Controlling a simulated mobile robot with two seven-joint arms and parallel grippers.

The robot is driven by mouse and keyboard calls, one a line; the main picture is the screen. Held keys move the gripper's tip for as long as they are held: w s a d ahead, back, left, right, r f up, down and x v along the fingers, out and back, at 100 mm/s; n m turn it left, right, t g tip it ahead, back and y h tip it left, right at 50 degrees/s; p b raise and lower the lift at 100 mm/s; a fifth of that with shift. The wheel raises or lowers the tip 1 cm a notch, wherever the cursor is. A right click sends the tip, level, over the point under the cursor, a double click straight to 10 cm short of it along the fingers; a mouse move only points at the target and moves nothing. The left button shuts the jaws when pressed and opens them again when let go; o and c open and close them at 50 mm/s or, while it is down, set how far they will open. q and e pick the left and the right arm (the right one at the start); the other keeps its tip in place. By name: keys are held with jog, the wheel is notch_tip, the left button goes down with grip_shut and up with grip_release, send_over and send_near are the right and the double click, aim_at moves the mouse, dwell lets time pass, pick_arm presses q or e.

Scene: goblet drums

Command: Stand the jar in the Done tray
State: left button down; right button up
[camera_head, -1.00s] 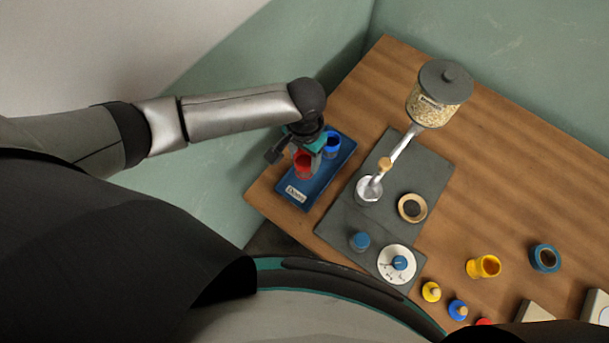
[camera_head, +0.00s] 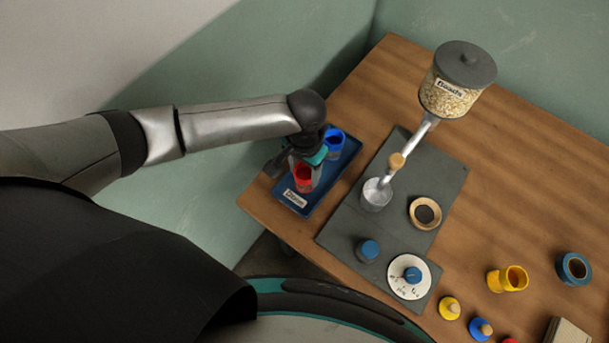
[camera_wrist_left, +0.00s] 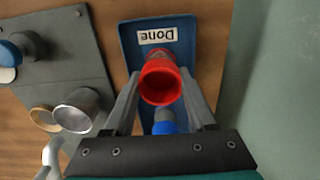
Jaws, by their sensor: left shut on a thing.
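A red jar (camera_head: 303,179) is held in my left gripper (camera_head: 308,172), over the label end of the blue Done tray (camera_head: 322,190). In the left wrist view my left gripper (camera_wrist_left: 160,98) has a finger on each side of the red jar (camera_wrist_left: 161,82), whose open mouth faces the camera. I cannot tell whether its base touches the tray. A blue jar (camera_head: 334,138) stands in the far part of the tray. It shows partly behind the red jar in the left wrist view (camera_wrist_left: 164,127). My right gripper is not in view.
A grey board (camera_head: 345,232) holds a metal cup (camera_head: 376,194) under the bead hopper (camera_head: 457,82), a wooden ring (camera_head: 425,212), a blue-topped knob (camera_head: 368,250) and a white dial (camera_head: 408,279).

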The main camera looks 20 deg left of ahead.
pick_arm(q)
jog(key=shift+f+b, duration=0.35)
jog(key=shift+f, duration=0.25)
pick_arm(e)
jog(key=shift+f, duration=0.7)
pick_arm(q)
jog(key=shift+r, duration=0.1)
jog(key=shift+c, duration=1)
grip_release()
jog(key=shift+f, duration=0.2)
jog(key=shift+r, duration=0.1)
